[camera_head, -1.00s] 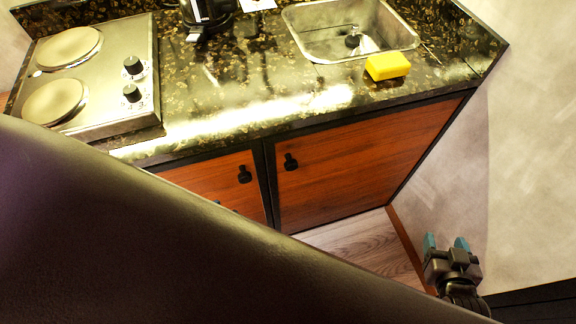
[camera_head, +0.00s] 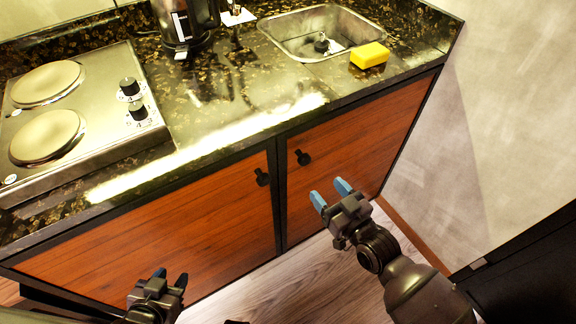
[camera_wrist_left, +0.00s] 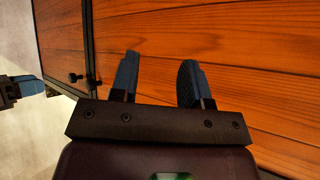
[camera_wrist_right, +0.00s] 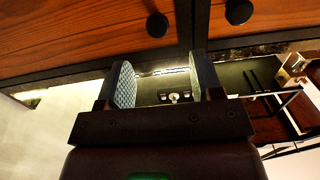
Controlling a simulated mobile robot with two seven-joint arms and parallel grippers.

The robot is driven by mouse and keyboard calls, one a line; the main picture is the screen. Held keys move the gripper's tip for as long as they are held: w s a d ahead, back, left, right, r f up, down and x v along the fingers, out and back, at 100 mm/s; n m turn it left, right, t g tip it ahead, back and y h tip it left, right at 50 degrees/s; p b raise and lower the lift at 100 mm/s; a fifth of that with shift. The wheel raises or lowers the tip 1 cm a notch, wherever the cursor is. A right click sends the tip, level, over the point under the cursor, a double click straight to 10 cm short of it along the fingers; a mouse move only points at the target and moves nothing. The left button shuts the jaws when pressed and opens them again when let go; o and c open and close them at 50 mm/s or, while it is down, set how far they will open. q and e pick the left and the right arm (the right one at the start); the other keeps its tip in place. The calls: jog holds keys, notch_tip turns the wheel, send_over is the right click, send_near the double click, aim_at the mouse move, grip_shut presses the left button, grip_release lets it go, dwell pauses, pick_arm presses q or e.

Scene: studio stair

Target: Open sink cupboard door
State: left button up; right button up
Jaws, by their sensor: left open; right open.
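The sink cupboard door (camera_head: 345,150) is a reddish wooden panel under the sink (camera_head: 320,32). It is shut, with a black knob (camera_head: 303,158) near its upper left corner. My right gripper (camera_head: 331,193) is open and empty, below and right of that knob in the head view. The right wrist view shows the knob (camera_wrist_right: 157,25) beyond the fingers, apart from them. My left gripper (camera_head: 170,277) is open and empty at the lower left. The left wrist view shows its fingers (camera_wrist_left: 158,80) in front of the neighbouring left door.
The left door (camera_head: 170,235) is shut and has its own black knob (camera_head: 262,177). Above are the dark countertop (camera_head: 225,105), a hob (camera_head: 85,110), a black appliance (camera_head: 185,25) and a yellow sponge (camera_head: 369,55). A pale wall (camera_head: 490,120) bounds the right. Wooden floor (camera_head: 290,280) is free between my arms.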

aim_at(306, 161)
jog(key=x, duration=0.3)
jog(key=b+x, duration=0.1)
jog(key=x, duration=0.5)
jog(key=shift+w+r, duration=0.25)
jog(key=shift+r, duration=0.05)
jog(key=shift+w+a, duration=0.4)
jog(key=shift+w, duration=0.2)
grip_shut()
